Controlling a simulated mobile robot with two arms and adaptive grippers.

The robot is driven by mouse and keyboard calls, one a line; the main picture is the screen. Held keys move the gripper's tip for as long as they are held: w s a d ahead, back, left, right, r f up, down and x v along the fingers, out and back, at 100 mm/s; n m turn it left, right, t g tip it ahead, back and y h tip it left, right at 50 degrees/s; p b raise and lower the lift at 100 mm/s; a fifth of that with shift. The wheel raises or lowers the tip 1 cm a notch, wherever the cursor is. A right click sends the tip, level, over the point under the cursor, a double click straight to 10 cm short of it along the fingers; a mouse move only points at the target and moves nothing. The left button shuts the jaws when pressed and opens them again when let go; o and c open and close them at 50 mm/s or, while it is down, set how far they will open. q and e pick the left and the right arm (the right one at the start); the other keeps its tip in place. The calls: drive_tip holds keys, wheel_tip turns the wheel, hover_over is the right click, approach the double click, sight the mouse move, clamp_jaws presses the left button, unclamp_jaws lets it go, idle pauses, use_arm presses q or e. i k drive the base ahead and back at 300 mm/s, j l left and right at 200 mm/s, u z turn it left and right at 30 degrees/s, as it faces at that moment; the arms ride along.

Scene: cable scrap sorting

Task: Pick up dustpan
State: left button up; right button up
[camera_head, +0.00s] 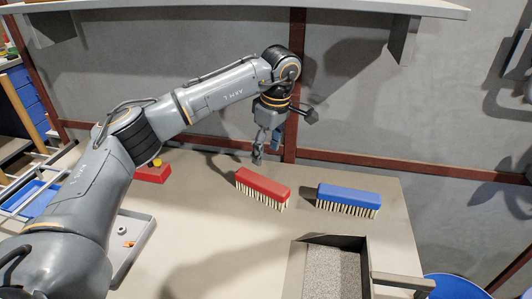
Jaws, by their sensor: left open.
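A dark-walled, open pan with a speckled grey floor (331,272) lies at the bottom right of the table, cut off by the picture's lower edge. A pale bar like a handle (402,281) sticks out from its right side; this looks like the dustpan. My left gripper (258,157) is open and empty, pointing down near the table's back edge. It is well behind and to the left of the dustpan, just up and left of the red brush. My right gripper is not in view.
A red brush (263,187) and a blue brush (347,198) lie mid-table. A red box with a yellow knob (153,173) and a grey tray (140,243) are at left. A blue bin (456,286) stands off the table's right edge. A shelf (240,8) hangs above.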

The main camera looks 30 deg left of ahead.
sight(328, 266)
drive_tip(key=k, duration=2)
